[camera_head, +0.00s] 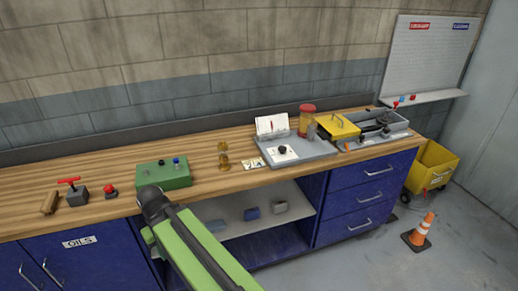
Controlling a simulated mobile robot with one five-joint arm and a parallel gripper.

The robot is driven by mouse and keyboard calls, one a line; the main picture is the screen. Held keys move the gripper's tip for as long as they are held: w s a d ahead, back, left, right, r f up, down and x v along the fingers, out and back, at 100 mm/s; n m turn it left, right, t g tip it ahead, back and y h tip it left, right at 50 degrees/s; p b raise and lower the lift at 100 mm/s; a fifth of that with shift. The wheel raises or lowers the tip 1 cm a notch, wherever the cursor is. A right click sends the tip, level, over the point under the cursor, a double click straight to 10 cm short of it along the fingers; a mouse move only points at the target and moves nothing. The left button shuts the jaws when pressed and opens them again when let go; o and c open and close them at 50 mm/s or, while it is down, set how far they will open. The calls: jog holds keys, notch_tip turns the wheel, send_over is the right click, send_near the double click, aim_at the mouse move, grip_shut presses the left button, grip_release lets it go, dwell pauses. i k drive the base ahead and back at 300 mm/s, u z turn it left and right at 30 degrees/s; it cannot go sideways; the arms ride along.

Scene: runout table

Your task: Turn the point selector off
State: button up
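A black rotary knob (282,149) sits on a white plate on a grey panel (310,152) on the workbench, right of the picture's middle. It looks like the point selector, but its pointer direction is too small to read. My green and black arm rises from the bottom centre, with its dark joint in front of the bench edge, left of the knob and well apart from it. My gripper cannot be made out; the arm bends back and its end does not show.
A green box (165,174) with small knobs stands on the wooden bench (110,200), just behind my arm. A red-handled valve (75,191) and red button (110,191) are left of it. A yellow box (338,126) and grey tray (380,130) stand right. An orange cone (420,230) is on the floor.

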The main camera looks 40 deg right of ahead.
aim_at(283, 149)
jog(key=u, duration=0.25)
jog(key=i, duration=1)
jog(key=u, duration=0.05)
